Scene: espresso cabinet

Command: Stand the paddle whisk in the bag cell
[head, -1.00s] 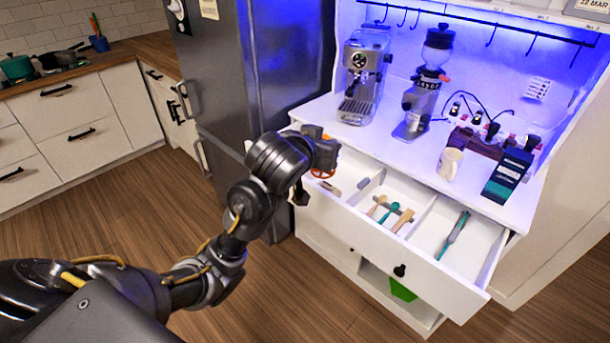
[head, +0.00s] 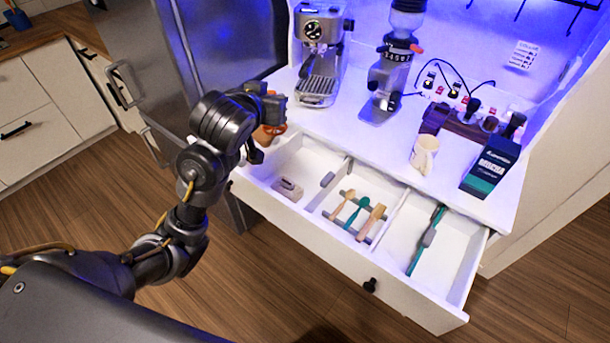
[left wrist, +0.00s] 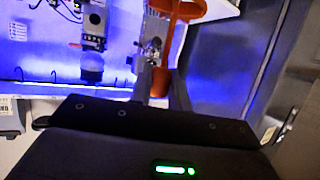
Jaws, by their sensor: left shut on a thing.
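My left gripper (left wrist: 163,86) is shut on an orange tool with a looped head, which I take to be the paddle whisk (left wrist: 178,8). In the head view the whisk (head: 268,134) shows partly behind my left gripper (head: 262,122), near the left end of the open drawer (head: 330,238). The drawer has three cells. The middle one holds several utensils on a grey rack (head: 349,229). The right one holds a long teal tool (head: 417,256). I cannot tell which is the bag cell. My right gripper is out of view.
On the white counter above the drawer stand an espresso machine (head: 319,55), a grinder (head: 384,88), a cream mug (head: 423,155) and a dark coffee box (head: 490,168). A grey fridge (head: 150,60) stands to the left. A small grey piece (head: 328,180) is by the left divider.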

